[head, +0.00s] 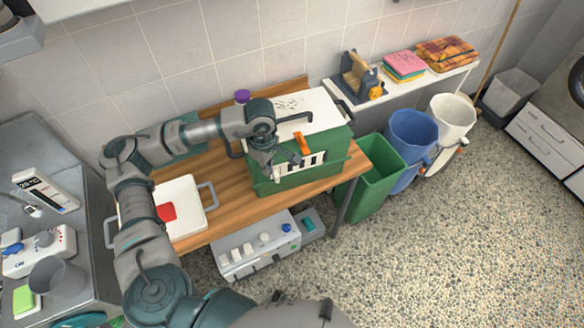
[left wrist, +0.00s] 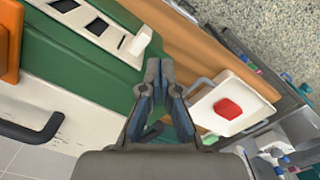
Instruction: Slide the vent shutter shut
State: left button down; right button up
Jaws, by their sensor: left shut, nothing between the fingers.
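The green kennel box (head: 268,187) with a white top stands on the wooden table. On its front is the white vent shutter (head: 311,164), a strip with several dark openings showing. In the left wrist view the shutter (left wrist: 108,32) has a raised white tab (left wrist: 141,41) at its end. My left gripper (head: 269,174) is shut and empty at the left end of the vent, in front of the box. In the left wrist view its fingertips (left wrist: 160,68) are close to the tab; I cannot tell whether they touch. My right gripper is out of view.
An orange latch (head: 302,143) and dark handles sit on the box. A white tray (head: 187,190) with a red item (head: 166,212) lies left on the table (head: 231,206). Green (head: 370,187), blue and white bins stand right. A shelf behind holds folded towels (head: 446,52).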

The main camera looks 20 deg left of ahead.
aim_at(276, 176)
pick_arm(q)
notch_tip(276, 176, down, 4)
jog(key=b, duration=0.3)
jog(key=shift+f+b, duration=0.15)
jog(key=shift+b, duration=0.15)
dwell(0.4)
jog(key=shift+w+d, duration=0.8)
jog(key=shift+d, duration=0.1)
notch_tip(276, 176, up, 8)
jog(key=p, duration=0.4)
jog(key=shift+s+a, duration=0.35)
jog(key=shift+a, duration=0.1)
